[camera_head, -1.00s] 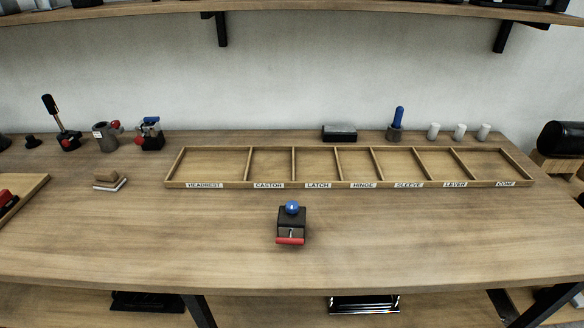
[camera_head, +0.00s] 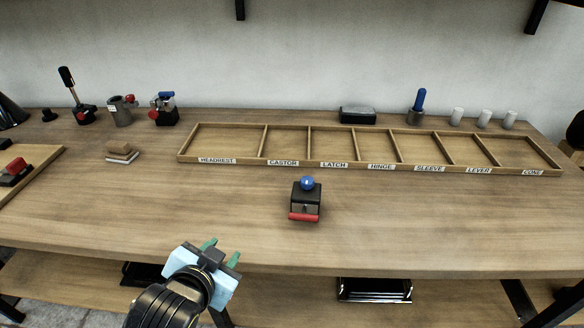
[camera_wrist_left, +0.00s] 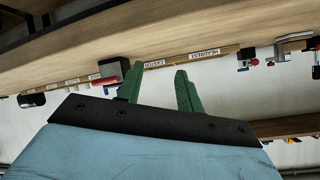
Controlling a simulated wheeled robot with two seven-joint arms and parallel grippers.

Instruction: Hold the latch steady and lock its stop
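The latch (camera_head: 306,199) stands by itself on the table in front of the tray. It is a dark block with a blue ball on top and a red bar along its front. My left gripper (camera_head: 221,250) is at the table's front edge, to the lower left of the latch and apart from it. Its two green fingers are spread with nothing between them, as the left wrist view (camera_wrist_left: 158,92) also shows. The latch appears in that view at the left, with its red bar (camera_wrist_left: 105,84). My right gripper is in neither view.
An empty wooden tray (camera_head: 300,163) with labelled compartments, including LATCH, lies behind the latch. Several fixtures (camera_head: 122,110) stand at the back left, with a small brown-and-white block (camera_head: 122,153) before them. A board with a red-topped part (camera_head: 15,172) is far left. Table around the latch is clear.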

